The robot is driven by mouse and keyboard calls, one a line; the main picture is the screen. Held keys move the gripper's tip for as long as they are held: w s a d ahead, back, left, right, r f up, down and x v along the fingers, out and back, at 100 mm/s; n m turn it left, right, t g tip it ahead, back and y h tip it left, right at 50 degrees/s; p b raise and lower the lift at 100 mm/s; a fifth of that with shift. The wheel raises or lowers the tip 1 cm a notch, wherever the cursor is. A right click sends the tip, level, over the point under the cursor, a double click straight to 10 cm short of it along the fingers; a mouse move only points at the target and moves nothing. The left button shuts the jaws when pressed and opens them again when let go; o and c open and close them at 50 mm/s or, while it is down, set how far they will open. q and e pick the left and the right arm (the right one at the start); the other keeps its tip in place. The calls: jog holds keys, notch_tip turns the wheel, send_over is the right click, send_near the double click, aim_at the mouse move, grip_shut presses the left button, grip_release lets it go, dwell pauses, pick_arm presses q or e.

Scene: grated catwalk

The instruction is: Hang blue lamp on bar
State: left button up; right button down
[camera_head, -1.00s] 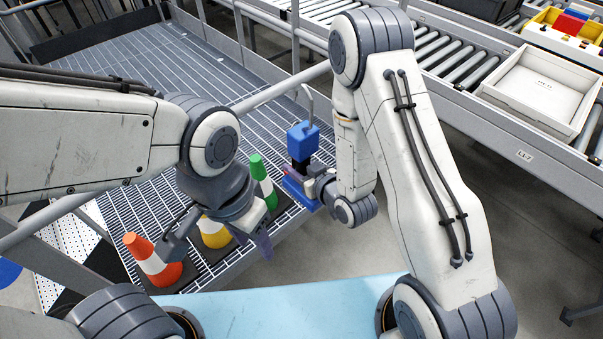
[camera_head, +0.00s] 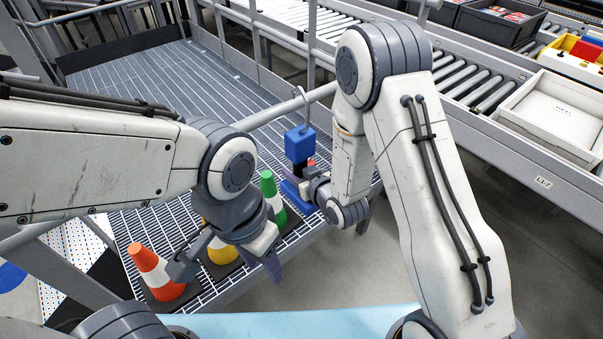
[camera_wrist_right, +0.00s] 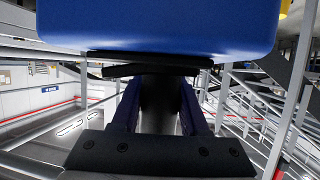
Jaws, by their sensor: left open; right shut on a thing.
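The blue lamp (camera_head: 299,146) is upright in the head view, with a grey hook (camera_head: 307,103) rising from its top. My right gripper (camera_head: 303,184) is shut on the lamp's dark lower part. In the right wrist view the blue body (camera_wrist_right: 160,28) fills the top, above the two fingers (camera_wrist_right: 158,110) around a black neck. The grey bar (camera_head: 262,116) runs diagonally behind the lamp. The hook overlaps the bar in the picture; I cannot tell whether they touch. My left gripper (camera_head: 228,264) is open and empty at the lower left, in front of the cones.
Orange (camera_head: 155,270), yellow (camera_head: 220,252) and green (camera_head: 272,196) cones stand on the grating (camera_head: 150,85). A roller conveyor (camera_head: 470,75) with a white tray (camera_head: 550,110) lies at the right. A light blue surface (camera_head: 300,323) is at the bottom.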

jog(key=w+a+f+b, duration=0.2)
jog(key=w+f+b, duration=0.1)
jog(key=shift+w+a+f, duration=0.35)
jog(key=shift+w+f, duration=0.05)
dwell(0.5)
jog(key=shift+c, duration=1.7)
grip_release()
jog(key=shift+s+f, duration=0.1)
jog(key=shift+d, duration=0.1)
